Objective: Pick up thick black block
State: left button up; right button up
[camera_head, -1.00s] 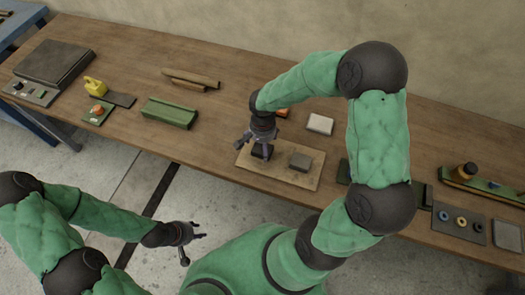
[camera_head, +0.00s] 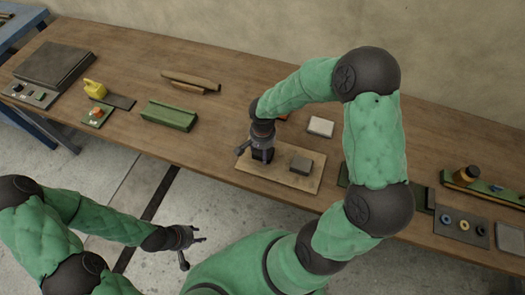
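The thick black block (camera_head: 262,157) is on the tan wooden board at the middle front of the table. It is small and partly hidden by my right gripper. My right gripper (camera_head: 257,153) points down right over the block, with its fingers at the block's sides. Whether the fingers press on it is too small to tell. My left gripper (camera_head: 194,252) is open and empty, in front of the table over the floor.
A grey block (camera_head: 301,165) sits on the wooden board (camera_head: 290,182), to the right of the black block. A white-topped block (camera_head: 320,127) lies behind the board. A green channel-shaped part (camera_head: 169,114) lies to the left, with clear table between.

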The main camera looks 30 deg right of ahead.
jog(key=shift+r, duration=0.4)
notch_tip(320, 180, up, 2)
jog(key=shift+r+p, duration=0.25)
jog(key=shift+p, duration=0.55)
jog(key=s+a+r+p, duration=0.3)
jog(key=s+r, duration=0.6)
jog(key=s, duration=0.4)
jog(key=shift+s+a+r+p, duration=0.2)
jog(key=shift+s+r+p, duration=0.1)
jog(key=shift+p, duration=0.15)
jog(key=w+a+f+n, duration=0.1)
jog(key=w+f+n, duration=0.1)
jog(key=w+n, duration=0.3)
jog(key=w+a+f+n, duration=0.2)
jog(key=w+n, duration=0.3)
jog(key=w, duration=0.9)
